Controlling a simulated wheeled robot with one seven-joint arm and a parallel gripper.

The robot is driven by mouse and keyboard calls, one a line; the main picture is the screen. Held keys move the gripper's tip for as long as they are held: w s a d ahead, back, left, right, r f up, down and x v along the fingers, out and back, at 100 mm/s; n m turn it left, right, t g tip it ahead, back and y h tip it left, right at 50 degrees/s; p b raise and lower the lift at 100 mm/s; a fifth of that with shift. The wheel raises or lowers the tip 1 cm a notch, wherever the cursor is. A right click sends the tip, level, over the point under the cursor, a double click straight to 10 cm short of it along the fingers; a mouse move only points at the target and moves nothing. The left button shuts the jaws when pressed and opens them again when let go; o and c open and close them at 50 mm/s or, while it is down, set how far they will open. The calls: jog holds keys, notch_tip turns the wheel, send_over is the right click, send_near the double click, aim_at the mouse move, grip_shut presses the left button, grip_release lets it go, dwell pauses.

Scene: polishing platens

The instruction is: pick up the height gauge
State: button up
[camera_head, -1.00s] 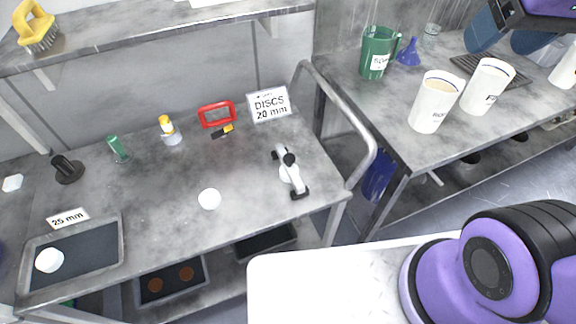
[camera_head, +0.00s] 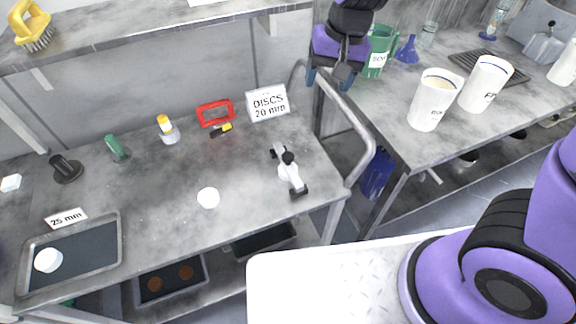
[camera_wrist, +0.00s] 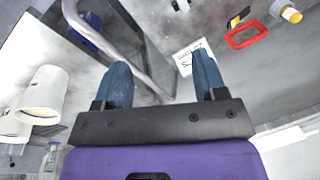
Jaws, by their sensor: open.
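A white and black tool (camera_head: 289,172), which looks like the height gauge, lies on the grey bench near its right end. A small part of what seems to be the same tool (camera_wrist: 180,4) shows at the top edge of the wrist view. My gripper (camera_head: 328,78) is open and empty, in the air near the bench's back right corner, behind and to the right of the tool in the head view. Its two blue fingers are spread wide in the wrist view (camera_wrist: 163,78), with nothing between them but the bench and rail behind.
A curved grey rail (camera_head: 352,127) rises at the bench's right end. The DISCS 20 mm sign (camera_head: 268,103), red frame (camera_head: 215,113) and yellow-capped bottle (camera_head: 168,130) stand at the back. A white round piece (camera_head: 208,198) lies left of the tool. White pitchers (camera_head: 436,100) stand on the right bench.

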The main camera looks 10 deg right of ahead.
jog(key=h, duration=0.2)
send_over(288, 155)
notch_tip(288, 155, down, 14)
jog(key=shift+g, duration=0.4)
jog(key=shift+s+f, duration=0.1)
jog(key=shift+f, duration=5.25)
grip_shut()
jog(key=shift+r, duration=0.2)
